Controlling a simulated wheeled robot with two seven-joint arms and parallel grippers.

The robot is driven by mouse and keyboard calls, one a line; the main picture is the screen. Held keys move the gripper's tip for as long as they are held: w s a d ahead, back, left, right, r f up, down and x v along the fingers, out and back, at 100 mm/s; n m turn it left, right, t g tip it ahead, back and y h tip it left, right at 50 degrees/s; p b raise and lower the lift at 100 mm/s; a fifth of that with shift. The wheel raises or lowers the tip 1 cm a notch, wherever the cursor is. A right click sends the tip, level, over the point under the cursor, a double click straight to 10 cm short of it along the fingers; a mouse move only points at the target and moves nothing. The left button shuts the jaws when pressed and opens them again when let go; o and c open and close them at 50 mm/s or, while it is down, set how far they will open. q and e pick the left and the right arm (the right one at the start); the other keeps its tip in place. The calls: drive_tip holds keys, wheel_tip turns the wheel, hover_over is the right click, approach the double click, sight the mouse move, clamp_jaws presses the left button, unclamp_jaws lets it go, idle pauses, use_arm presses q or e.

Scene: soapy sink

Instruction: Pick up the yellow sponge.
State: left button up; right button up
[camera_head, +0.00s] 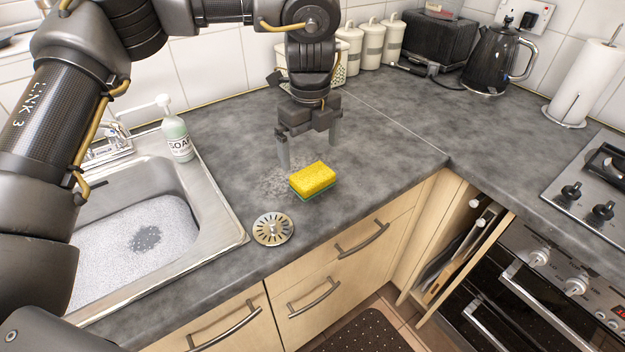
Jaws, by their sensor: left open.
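The yellow sponge (313,177) has a green underside and lies flat on the grey worktop, right of the sink. My left gripper (309,152) points down above the worktop, just behind the sponge. Its two fingers are apart with nothing between them. The fingertips look close to the sponge, but I cannot tell their exact height or whether they touch it. My right gripper is not in view.
A round metal sink strainer (273,228) lies in front of the sponge. The soapy sink (215,215) and soap bottle (177,136) are at left. White canisters (372,43), a toaster (434,38) and a kettle (492,62) stand at the back. The worktop right of the sponge is clear.

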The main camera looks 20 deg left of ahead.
sight(311, 172)
use_arm(q)
drive_tip(key=shift+w+f, duration=0.2)
drive_tip(key=shift+f, duration=1.2)
drive_tip(key=shift+s+f, duration=0.1)
wheel_tip(311, 172, down, 5)
drive_tip(key=shift+a+r+p, duration=0.1)
drive_tip(key=shift+p, duration=0.6)
drive_tip(key=shift+c, duration=0.6)
drive_tip(key=c, duration=0.8)
drive_tip(key=shift+o, duration=0.2)
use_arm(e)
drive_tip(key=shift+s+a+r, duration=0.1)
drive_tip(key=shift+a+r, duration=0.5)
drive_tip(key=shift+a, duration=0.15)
